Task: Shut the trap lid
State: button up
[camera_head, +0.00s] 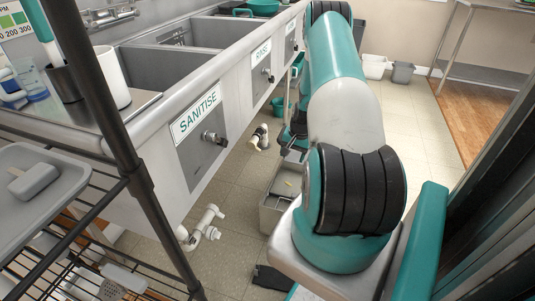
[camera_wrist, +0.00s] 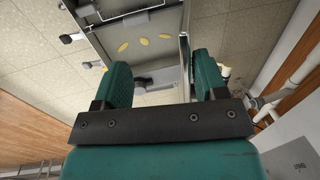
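The trap is a grey metal box (camera_head: 273,216) on the floor below the sinks, partly hidden by my arm. It is open at the top, with yellowish bits inside. In the wrist view its open inside (camera_wrist: 150,58) lies beyond my fingers, with several yellow bits and a grey fitting. Dark latches show along its outer edges. I cannot tell for certain which panel is the lid. My gripper (camera_wrist: 163,82) is open, its two teal fingers wide apart with nothing held between them.
The sink front with a SANITISE label (camera_head: 195,113) overhangs on the left. White drain pipes (camera_head: 205,225) stand near the trap. A wire rack (camera_head: 125,185) is close at left. Grey and white bins (camera_head: 403,72) stand at the back. Tiled floor is clear at right.

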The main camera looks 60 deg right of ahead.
jog(key=shift+s+d+f, duration=0.15)
jog(key=shift+s+d, duration=0.1)
jog(key=shift+s, duration=0.55)
jog(key=shift+s+d+f, duration=0.15)
jog(key=shift+s+d, duration=0.05)
jog(key=shift+s, duration=0.6)
notch_tip(320, 180, up, 11)
jog(key=p, duration=0.8)
jog(key=shift+w, duration=0.4)
jog(key=shift+a, duration=0.1)
